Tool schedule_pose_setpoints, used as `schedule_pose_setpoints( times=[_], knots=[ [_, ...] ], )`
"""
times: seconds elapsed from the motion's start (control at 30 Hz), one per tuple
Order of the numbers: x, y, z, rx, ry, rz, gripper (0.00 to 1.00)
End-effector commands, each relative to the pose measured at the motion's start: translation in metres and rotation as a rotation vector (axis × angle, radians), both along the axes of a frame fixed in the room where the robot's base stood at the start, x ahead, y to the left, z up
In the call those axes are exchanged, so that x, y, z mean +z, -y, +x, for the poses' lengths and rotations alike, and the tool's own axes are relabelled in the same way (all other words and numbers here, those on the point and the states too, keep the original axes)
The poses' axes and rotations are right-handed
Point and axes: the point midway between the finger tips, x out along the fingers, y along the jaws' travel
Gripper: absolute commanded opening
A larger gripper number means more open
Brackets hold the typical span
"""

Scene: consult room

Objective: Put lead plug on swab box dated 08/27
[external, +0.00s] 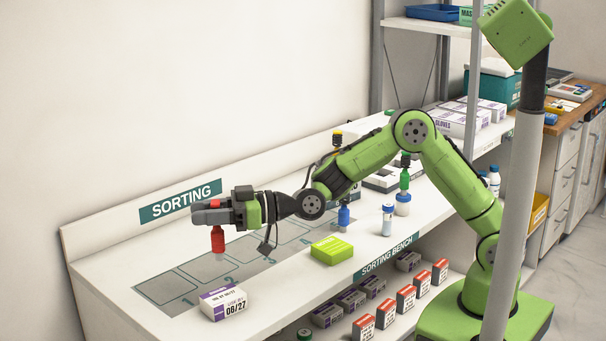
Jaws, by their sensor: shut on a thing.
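My gripper (214,211) is shut on a red plug (218,239) with a pale lower end, which hangs upright below the jaws. The swab box (223,302), white and purple and marked 08/27, lies on the front left of the sorting bench. The plug is in the air above and behind the box in the picture, apart from it. Whether it is straight over the box cannot be told from this one view.
The bench (120,262) has a grey numbered mat (180,288). A lime green box (332,249), a blue plug (344,215), a small vial (387,219) and a green plug (404,178) stand to the right. Several boxes fill the shelf below.

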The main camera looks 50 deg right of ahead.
Motion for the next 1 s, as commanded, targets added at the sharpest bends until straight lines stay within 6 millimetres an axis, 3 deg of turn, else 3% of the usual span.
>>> schedule_pose_setpoints(
  times=[0.03,0.1,0.43,0.83,0.87,1.0],
  knots=[
    [-0.019,0.001,0.001,-0.002,-0.007,-0.003,0.0],
    [-0.036,0.001,0.001,-0.002,-0.006,-0.002,0.0],
    [-0.086,0.001,0.001,-0.004,-0.004,-0.002,0.0],
    [-0.09,0.001,0.001,-0.004,-0.001,0.001,0.0],
    [-0.09,0.001,0.001,-0.004,-0.001,0.0,0.39],
    [-0.089,0.001,0.001,-0.004,-0.001,0.0,0.61]
  ],
)
